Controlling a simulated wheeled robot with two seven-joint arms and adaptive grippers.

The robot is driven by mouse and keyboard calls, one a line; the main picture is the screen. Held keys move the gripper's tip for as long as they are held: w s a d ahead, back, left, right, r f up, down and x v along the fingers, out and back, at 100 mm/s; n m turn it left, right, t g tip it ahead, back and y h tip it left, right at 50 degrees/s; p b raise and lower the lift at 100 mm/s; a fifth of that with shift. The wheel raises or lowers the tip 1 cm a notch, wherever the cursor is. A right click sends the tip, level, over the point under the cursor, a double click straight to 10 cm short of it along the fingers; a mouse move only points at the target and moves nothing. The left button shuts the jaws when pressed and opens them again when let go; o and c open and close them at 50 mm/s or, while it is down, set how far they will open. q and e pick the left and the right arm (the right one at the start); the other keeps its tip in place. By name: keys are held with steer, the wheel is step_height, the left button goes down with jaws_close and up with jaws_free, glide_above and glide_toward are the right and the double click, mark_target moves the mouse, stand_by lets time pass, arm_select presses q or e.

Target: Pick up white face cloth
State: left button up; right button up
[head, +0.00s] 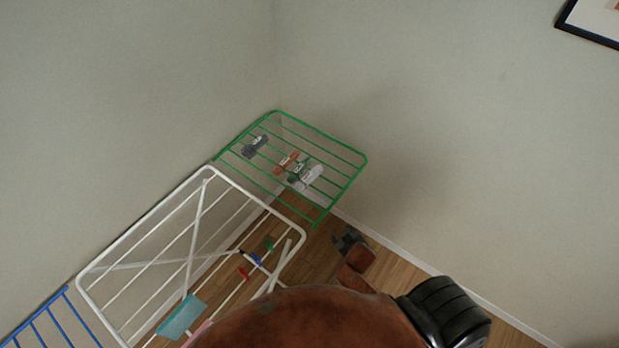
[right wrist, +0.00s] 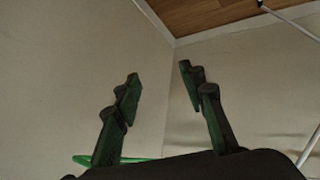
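A small white cloth (head: 311,175) lies on the green rack section (head: 345,187) in the head view, beside small brown and dark grey items; it is too small to make out well. My right gripper (head: 348,238) shows small and dark in the head view, below and right of the green section, apart from the cloth. In the right wrist view its two fingers (right wrist: 160,88) stand apart with nothing between them. The cloth is not visible in the wrist view. My left gripper is not in view.
The white middle section (head: 150,211) of the drying rack holds a light teal cloth (head: 181,316) and small coloured items. A blue section (head: 50,318) is at lower left. Walls meet in a corner behind the green section. Wooden floor (head: 395,267) shows to the right.

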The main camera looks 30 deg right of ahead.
steer(key=w+a+r+n+t, duration=0.1)
steer(key=w+r+t, duration=0.25)
steer(key=r, duration=0.65)
steer(key=w+a+r+t, duration=0.15)
steer(key=w+r, duration=0.35)
steer(key=r, duration=0.6)
steer(key=w+a+r+n+t, duration=0.1)
steer(key=w+r+t, duration=0.25)
steer(key=r, duration=0.65)
steer(key=w+a+r+n+t+y, duration=0.2)
steer(key=w+a+r+n+y, duration=0.2)
steer(key=a+r, duration=0.25)
steer(key=w+a+r+n+g+y, duration=0.15)
steer(key=a+r+n+y, duration=0.25)
steer(key=a+n+y, duration=0.5)
steer(key=n+g+h, duration=0.4)
steer(key=g+h, duration=0.5)
steer(key=g, duration=0.3)
glide_toward(311, 177)
steer(key=x, duration=0.3)
steer(key=p+x, duration=0.1)
steer(key=x, duration=0.5)
steer(key=shift+w+f, duration=0.2)
steer(key=shift+f, duration=0.15)
